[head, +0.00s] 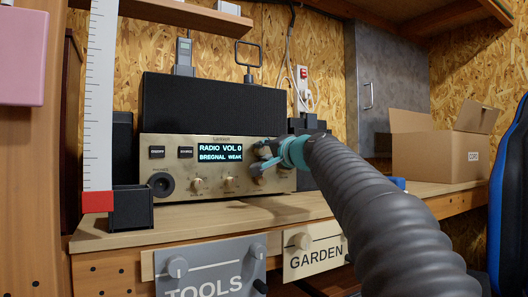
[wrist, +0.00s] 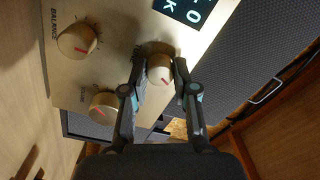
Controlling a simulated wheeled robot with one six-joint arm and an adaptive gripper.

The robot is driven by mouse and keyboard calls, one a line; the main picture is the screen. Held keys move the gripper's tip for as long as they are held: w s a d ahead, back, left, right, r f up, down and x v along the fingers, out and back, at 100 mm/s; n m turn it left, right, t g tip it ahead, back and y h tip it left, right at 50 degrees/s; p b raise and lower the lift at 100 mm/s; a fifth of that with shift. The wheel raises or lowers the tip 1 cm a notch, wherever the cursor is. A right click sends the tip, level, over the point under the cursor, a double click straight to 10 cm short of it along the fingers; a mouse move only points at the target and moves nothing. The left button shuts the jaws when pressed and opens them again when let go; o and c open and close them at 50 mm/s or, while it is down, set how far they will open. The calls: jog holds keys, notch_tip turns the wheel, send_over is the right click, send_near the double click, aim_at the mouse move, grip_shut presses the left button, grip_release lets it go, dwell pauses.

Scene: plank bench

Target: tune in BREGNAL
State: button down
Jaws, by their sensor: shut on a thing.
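The radio (head: 215,175) has a gold front panel and stands on the plank bench. Its lit display (head: 221,152) reads "RADIO VOL 0" and "BREGNAL WEAK"; part of it shows in the wrist view (wrist: 187,10). My gripper (head: 262,165) reaches in from the right to the panel's right part. In the wrist view my gripper (wrist: 159,68) has a finger on each side of a cream knob (wrist: 160,70) with a red mark and is shut on it. Two more cream knobs sit close by: one beside the word BALANCE (wrist: 77,41), another lower (wrist: 105,107).
A black speaker box (head: 205,105) stands on the radio. A white ruler with a red foot (head: 98,201) and a small black box (head: 131,208) stand at left. An open cardboard box (head: 445,145) stands at right. TOOLS (head: 215,262) and GARDEN (head: 325,257) panels hang below the bench edge.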

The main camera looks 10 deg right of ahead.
dwell(0.3)
jog(key=c, duration=0.9)
grip_release()
jog(key=v, duration=1.2)
